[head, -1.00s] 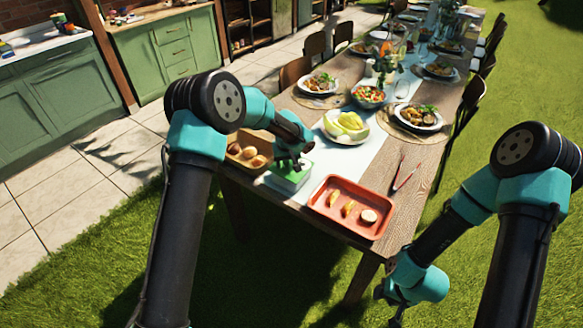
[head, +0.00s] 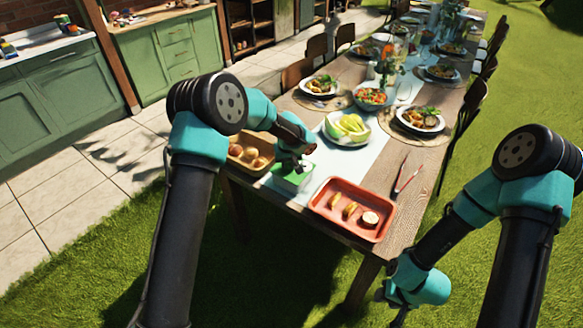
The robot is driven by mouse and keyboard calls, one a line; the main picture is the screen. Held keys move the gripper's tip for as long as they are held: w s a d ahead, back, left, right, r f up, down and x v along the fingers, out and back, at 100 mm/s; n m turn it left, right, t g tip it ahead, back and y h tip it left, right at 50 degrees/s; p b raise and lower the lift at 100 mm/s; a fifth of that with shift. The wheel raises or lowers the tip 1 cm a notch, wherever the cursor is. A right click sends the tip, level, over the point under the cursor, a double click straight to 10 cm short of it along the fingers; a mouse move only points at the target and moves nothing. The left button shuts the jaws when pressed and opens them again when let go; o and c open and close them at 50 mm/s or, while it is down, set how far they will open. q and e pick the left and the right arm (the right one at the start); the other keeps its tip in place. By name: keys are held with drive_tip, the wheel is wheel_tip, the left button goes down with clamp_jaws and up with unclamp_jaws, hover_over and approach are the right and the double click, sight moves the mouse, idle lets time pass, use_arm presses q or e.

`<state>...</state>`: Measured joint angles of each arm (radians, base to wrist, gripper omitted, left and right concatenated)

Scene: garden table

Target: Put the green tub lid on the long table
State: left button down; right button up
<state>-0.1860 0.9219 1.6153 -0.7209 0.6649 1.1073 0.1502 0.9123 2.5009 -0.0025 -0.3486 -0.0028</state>
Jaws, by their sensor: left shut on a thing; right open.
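The long table (head: 397,230) runs from the near middle to the far back. A tub with a green lid (head: 293,179) sits on its near end, between a wooden tray and a red tray. My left gripper (head: 292,166) is directly above the tub, pointing down, shut on the green lid. The fingers and arm hide part of the lid, and I cannot tell whether it is clear of the tub. My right gripper (head: 392,300) hangs low off the table's near right side, open and empty.
The wooden tray (head: 262,168) with round buns is left of the tub. The red tray (head: 345,232) with food pieces is at right, with tongs (head: 405,178) beyond it. Bare wood lies beside the tongs.

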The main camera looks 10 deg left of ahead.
use_arm(q)
drive_tip(key=shift+r, duration=0.15)
drive_tip(key=shift+r, duration=1.6)
drive_tip(key=s+d+r, duration=0.1)
drive_tip(key=s+d, duration=0.2)
drive_tip(key=s, duration=1.2)
drive_tip(key=shift+s+r, duration=0.25)
drive_tip(key=shift+s, duration=0.1)
drive_tip(key=shift+w, duration=0.1)
